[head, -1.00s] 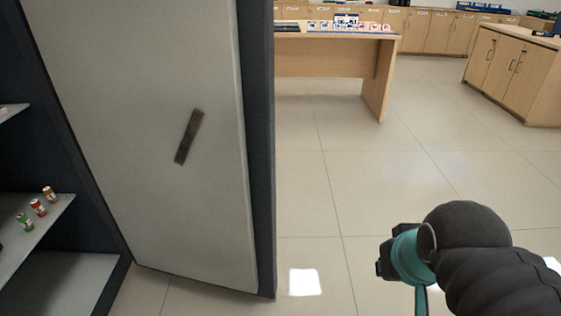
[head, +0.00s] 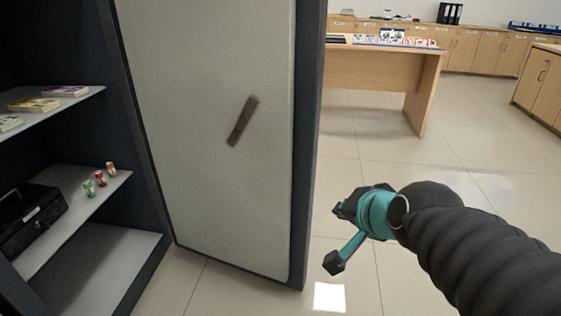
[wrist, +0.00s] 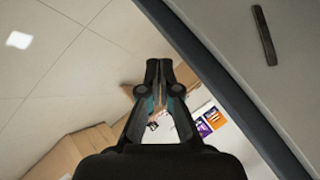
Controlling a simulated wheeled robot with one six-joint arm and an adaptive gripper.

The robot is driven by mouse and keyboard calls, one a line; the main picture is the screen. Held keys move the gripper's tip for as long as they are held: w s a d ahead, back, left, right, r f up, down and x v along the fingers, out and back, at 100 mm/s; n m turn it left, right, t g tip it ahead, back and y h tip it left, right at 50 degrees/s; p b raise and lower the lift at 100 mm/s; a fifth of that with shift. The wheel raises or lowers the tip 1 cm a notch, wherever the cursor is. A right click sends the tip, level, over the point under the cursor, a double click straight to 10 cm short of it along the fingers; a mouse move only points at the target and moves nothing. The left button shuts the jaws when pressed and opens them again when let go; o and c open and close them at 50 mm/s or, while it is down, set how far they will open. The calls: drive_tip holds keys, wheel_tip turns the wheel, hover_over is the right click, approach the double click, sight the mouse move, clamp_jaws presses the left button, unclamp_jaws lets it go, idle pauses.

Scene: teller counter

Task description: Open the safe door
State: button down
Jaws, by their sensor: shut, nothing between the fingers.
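The safe door (head: 215,190) stands swung out from the dark safe, its pale inner face with a short brown bar (head: 242,121) towards the head camera. Its dark edge runs down the door's right side. The safe's interior is exposed at the left of the head view. My gripper is shut and empty; its fingertips (wrist: 159,70) are close together in the wrist view. In the head view my gripper and wrist are to the right of the door's free edge, apart from it in the picture. The door face also shows at the right of the wrist view (wrist: 235,55).
Safe shelves (head: 100,203) hold a black cash box (head: 32,222), several small coloured rolls and banknote bundles (head: 35,105). A wooden desk (head: 370,75) stands behind the door, with cabinets (head: 470,50) along the back wall. Tiled floor right of the door is clear.

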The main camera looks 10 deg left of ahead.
drive_tip(key=w+a+r+m+t+y+b, duration=0.2)
drive_tip(key=w+a+m+t+b, duration=0.15)
drive_tip(key=w+a+m, duration=0.6)
drive_tip(key=m+t+h+b, duration=0.5)
drive_tip(key=m+h, duration=0.5)
drive_tip(key=m, duration=1.3)
approach(288, 149)
drive_tip(key=shift+m+g, duration=0.25)
drive_tip(key=p+x, duration=0.1)
drive_tip(key=x, duration=0.5)
drive_tip(key=shift+w+r+p, duration=0.15)
drive_tip(key=shift+w+p, duration=0.05)
drive_tip(key=shift+p, duration=0.15)
drive_tip(key=shift+w+d, duration=0.1)
drive_tip(key=shift+w, duration=0.3)
